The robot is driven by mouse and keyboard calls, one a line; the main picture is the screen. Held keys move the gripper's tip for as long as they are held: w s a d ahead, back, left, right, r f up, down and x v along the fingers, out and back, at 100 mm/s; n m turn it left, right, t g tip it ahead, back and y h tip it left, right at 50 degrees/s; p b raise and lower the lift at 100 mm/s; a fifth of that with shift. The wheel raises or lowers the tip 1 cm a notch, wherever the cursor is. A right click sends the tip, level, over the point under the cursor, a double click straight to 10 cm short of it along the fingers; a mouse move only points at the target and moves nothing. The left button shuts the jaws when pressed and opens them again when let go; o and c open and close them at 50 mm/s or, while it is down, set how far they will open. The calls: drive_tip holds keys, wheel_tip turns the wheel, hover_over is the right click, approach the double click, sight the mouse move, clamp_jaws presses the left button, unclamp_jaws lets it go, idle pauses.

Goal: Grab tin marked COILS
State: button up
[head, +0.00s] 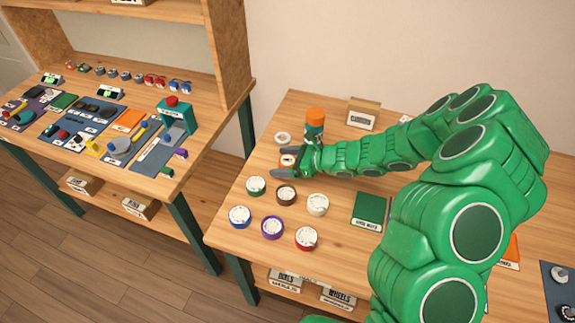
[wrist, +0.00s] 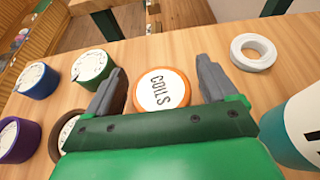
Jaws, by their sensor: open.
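In the head view the tin (head: 288,160) is partly hidden by my gripper (head: 290,167). My gripper (wrist: 155,90) is open, with one grey finger on each side of the tin in the wrist view. I see a gap between the tin and the right finger; the left finger is close to the rim. I cannot tell whether the fingers are down at the tin's height.
Green (head: 256,186), brown (head: 286,195), white (head: 317,205), blue (head: 240,216), purple (head: 272,227) and red (head: 306,238) tins stand nearby. A white ring (head: 283,138) and an orange-topped teal bottle (head: 314,124) are close by. A green mat (head: 369,210) lies to the right.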

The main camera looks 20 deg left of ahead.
drive_tip(key=shift+a+f, duration=0.1)
drive_tip(key=shift+a, duration=0.2)
drive_tip(key=shift+c, duration=0.4)
drive_tip(key=c, duration=1)
drive_tip(key=shift+c, duration=0.2)
